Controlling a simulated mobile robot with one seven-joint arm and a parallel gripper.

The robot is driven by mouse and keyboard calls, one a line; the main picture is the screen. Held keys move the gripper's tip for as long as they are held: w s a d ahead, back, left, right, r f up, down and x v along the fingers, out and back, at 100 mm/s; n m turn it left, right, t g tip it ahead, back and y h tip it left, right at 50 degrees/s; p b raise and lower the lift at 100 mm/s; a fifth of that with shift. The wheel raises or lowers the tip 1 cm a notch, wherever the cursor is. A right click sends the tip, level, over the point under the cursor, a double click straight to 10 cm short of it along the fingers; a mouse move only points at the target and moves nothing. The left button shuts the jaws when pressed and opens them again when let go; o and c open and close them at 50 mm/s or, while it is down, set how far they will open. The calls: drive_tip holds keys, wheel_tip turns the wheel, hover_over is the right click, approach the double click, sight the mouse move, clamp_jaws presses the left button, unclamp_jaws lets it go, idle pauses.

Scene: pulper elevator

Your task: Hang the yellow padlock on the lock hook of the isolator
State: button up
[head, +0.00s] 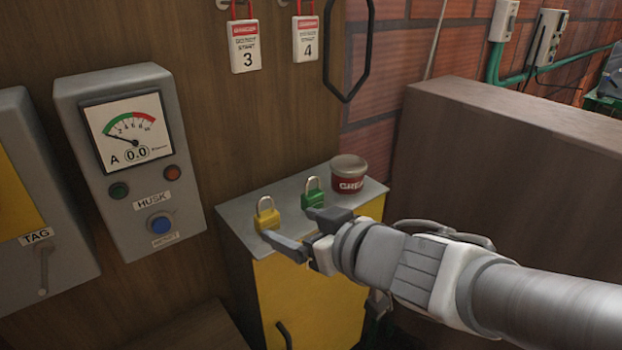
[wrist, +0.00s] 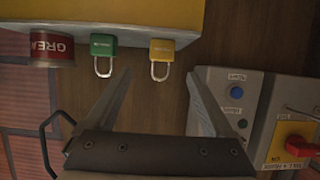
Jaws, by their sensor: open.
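The yellow padlock (head: 266,215) stands upright on the grey top of a small yellow cabinet, near its left end. In the wrist view the yellow padlock (wrist: 162,54) shows upside down, beyond the fingers and between their directions. My gripper (head: 290,232) is open and empty, close in front of the padlocks in the head view; contact cannot be told. Its two fingers (wrist: 158,95) spread wide in the wrist view. The isolator (head: 40,200) is cut off at the left edge, with a grey lever or hook below its TAG label; a red handle (wrist: 295,140) on a yellow plate shows in the wrist view.
A green padlock (head: 313,192) stands right of the yellow one, with a grease tin (head: 348,174) behind. The cabinet top (head: 236,210) is narrow. A HUSK meter box (head: 135,155) and tags (head: 243,47) are on the wooden wall. A brown partition (head: 500,130) stands at right.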

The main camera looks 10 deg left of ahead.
sight(270, 221)
drive_tip(key=shift+p+x, duration=1.2)
drive_tip(key=shift+x, duration=1.05)
drive_tip(key=shift+s+f+b+x, duration=0.1)
drive_tip(key=shift+b+x, duration=0.1)
drive_tip(key=shift+x, duration=0.55)
drive_tip(key=shift+s+f+b+x, duration=0.1)
drive_tip(key=shift+f+b+x, duration=0.1)
drive_tip(key=shift+x, duration=0.6)
drive_tip(key=shift+f+b+x, duration=0.1)
drive_tip(key=shift+b+x, duration=0.1)
drive_tip(key=shift+x, duration=0.55)
drive_tip(key=shift+w+a, duration=0.25)
drive_tip(key=shift+a, duration=0.1)
clamp_jaws()
